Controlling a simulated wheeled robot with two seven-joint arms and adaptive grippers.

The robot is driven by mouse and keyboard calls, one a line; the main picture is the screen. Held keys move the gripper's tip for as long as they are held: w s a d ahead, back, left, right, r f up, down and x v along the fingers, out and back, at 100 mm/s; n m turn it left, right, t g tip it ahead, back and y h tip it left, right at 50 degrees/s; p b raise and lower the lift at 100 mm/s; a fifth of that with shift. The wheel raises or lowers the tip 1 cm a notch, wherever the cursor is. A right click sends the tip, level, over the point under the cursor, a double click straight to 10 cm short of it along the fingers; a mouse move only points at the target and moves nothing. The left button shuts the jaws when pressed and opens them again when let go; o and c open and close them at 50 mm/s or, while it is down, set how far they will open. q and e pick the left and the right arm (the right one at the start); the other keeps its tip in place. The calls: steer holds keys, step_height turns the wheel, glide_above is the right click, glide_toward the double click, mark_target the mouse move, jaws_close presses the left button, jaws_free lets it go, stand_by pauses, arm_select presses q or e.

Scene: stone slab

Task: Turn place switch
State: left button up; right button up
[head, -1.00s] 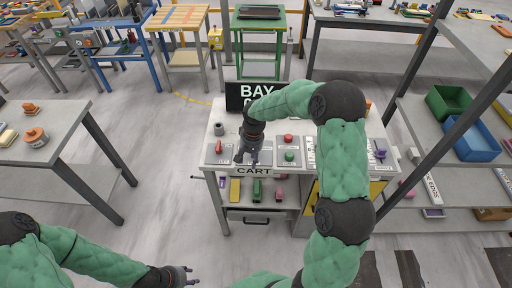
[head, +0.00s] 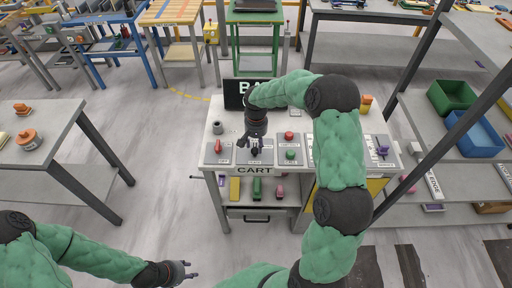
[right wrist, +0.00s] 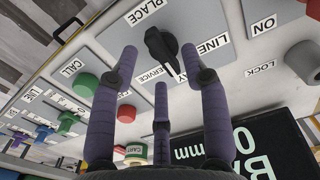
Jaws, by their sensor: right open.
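The place switch (right wrist: 161,47) is a black rotary knob on a grey plate labelled PLACE, with LINE and SERVICE around it. In the right wrist view it shows beyond my right gripper (right wrist: 160,62), between the spread purple fingers; whether they touch it I cannot tell. In the head view my right gripper (head: 251,144) hangs over the switch panel of the cart (head: 213,162) and partly hides the knob. My right gripper is open and holds nothing. My left gripper (head: 189,272) is low at the front, away from the cart, with its fingers apart and empty.
A purple control (head: 382,151) is at the cart's right. A BAY sign (head: 235,95) stands behind. A table (head: 50,135) is left; shelving (head: 440,150) is right.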

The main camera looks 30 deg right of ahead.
steer(key=shift+f, duration=1.1)
jaws_close()
